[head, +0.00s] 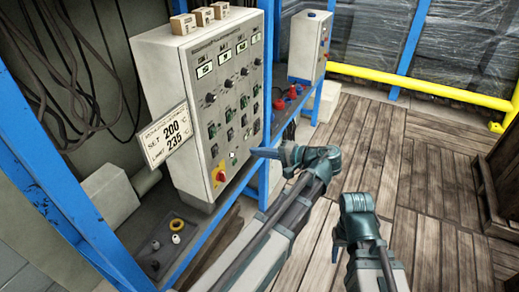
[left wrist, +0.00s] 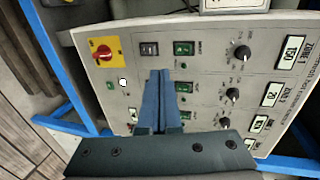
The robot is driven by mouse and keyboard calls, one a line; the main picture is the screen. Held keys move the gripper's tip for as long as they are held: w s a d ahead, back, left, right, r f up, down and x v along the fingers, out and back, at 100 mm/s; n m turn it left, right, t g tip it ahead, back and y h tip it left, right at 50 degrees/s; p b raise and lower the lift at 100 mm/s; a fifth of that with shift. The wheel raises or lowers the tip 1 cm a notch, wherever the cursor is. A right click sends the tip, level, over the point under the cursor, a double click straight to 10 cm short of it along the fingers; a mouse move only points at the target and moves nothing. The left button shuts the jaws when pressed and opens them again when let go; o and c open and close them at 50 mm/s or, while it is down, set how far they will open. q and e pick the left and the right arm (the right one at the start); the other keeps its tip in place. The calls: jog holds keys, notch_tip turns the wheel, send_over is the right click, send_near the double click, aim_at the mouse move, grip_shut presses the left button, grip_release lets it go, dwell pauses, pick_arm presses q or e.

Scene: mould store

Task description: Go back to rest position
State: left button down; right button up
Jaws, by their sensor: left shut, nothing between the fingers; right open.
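My left gripper (head: 259,153) is in front of the lower part of a grey control cabinet (head: 158,75). In the left wrist view its blue fingers (left wrist: 159,74) are closed together with nothing between them. They point at the panel face, near the rocker switches (left wrist: 184,48). Whether the tips touch the panel cannot be told. My right gripper (head: 337,252) is open and empty, over the plank floor to the right of the left arm.
The panel has knobs (left wrist: 242,52), displays and a red rotary switch on a yellow plate (head: 219,174). A temperature sign (head: 166,135) is at its left. The cabinet stands on a blue-framed bench (head: 206,240). A smaller box (head: 303,48) stands behind. A wooden crate (head: 497,185) is at right.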

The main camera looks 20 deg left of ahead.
pick_arm(q)
jog(key=s+d+f+m+h+p, duration=0.1)
jog(key=s+d+f+h, duration=0.5)
jog(key=d, duration=0.4)
jog(key=s+d+f+m+g+h+p, duration=0.1)
jog(key=s+d+f+m+h, duration=0.1)
jog(key=s+d+f+h, duration=0.5)
jog(key=s+d, duration=0.1)
jog(key=d, duration=0.2)
jog(key=shift+s+f+h+p, duration=0.3)
jog(key=shift+s+h+p, duration=0.05)
jog(key=shift+h, duration=0.05)
jog(key=shift+d, duration=0.1)
dwell(0.8)
